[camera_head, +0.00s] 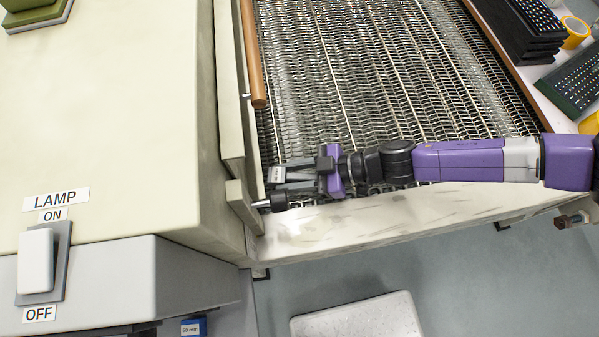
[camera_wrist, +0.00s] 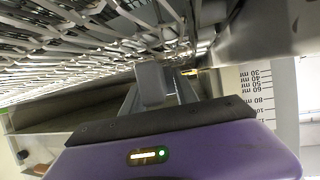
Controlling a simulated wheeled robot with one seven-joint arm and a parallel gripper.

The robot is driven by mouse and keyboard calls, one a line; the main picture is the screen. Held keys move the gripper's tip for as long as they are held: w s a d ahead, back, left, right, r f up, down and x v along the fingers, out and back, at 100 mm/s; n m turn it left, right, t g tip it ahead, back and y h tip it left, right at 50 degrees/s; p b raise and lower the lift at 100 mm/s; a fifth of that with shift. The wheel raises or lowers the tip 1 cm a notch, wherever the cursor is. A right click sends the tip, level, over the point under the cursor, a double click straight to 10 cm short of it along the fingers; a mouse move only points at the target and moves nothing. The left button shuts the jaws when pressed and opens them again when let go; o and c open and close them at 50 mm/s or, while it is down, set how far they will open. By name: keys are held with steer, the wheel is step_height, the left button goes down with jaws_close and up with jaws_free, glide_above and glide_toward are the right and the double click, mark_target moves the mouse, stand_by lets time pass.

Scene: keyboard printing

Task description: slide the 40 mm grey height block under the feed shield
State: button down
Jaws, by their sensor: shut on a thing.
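My gripper (camera_head: 284,181) is at the near left corner of the mesh belt, pointing left and shut on a small grey block (camera_head: 277,174) with a pale label. The label is too small to read. In the wrist view a grey block (camera_wrist: 150,83) shows between the fingers, just below the mesh. The cream feed shield (camera_head: 230,85) runs along the belt's left side, and its near end piece (camera_head: 243,206) is just left of the fingertips. The block appears close to the shield's edge but apart from it; whether any part is beneath it is hidden.
The wire mesh belt (camera_head: 370,70) fills the middle, with a pale front rail (camera_head: 350,222). A millimetre scale (camera_wrist: 262,95) shows at right in the wrist view. A lamp switch (camera_head: 36,260) and a blue 50 mm block (camera_head: 193,327) are at left.

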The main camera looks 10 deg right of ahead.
mark_target(271, 183)
steer(key=shift+a+f+b, duration=0.2)
steer(key=shift+a+b, duration=0.1)
steer(key=shift+a, duration=1.85)
steer(key=shift+f, duration=0.1)
steer(key=shift+f, duration=0.15)
steer(key=c, duration=0.9)
jaws_free()
steer(key=shift+f, duration=0.15)
steer(key=shift+o, duration=0.2)
steer(key=shift+d, duration=0.1)
steer(key=d+r+p, duration=0.2)
steer(key=r+p, duration=0.1)
steer(key=d+r+p, duration=0.1)
steer(key=r+p, duration=0.1)
steer(key=shift+d+r, duration=0.15)
steer(key=shift+d, duration=0.05)
steer(key=shift+d, duration=0.15)
